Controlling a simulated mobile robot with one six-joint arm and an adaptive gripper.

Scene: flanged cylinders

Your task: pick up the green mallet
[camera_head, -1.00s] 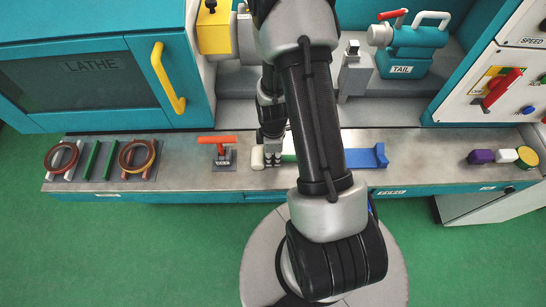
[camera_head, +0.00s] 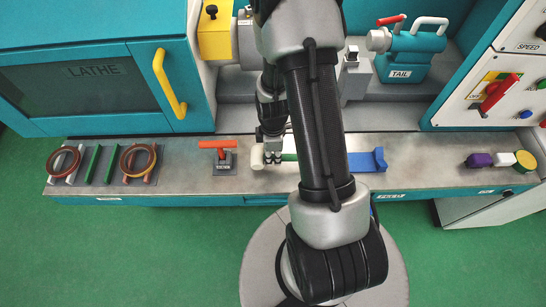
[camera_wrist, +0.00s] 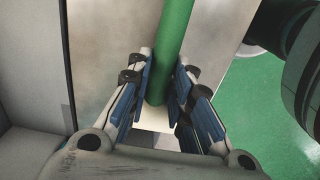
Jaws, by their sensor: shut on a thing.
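My arm hides the middle of the handle. My gripper (camera_head: 273,158) points down and is shut on the handle right beside the head. In the wrist view, the green handle (camera_wrist: 172,45) runs between the two blue-padded fingers of my gripper (camera_wrist: 160,88), and part of the cream head (camera_wrist: 155,120) shows below them.
A blue block (camera_head: 365,160) lies on the bench to the right. A red-handled fixture (camera_head: 222,158) stands close on the left. A rack with rings (camera_head: 135,160) is at the far left, and coloured cylinders (camera_head: 502,160) at the far right. The lathe housing rises behind.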

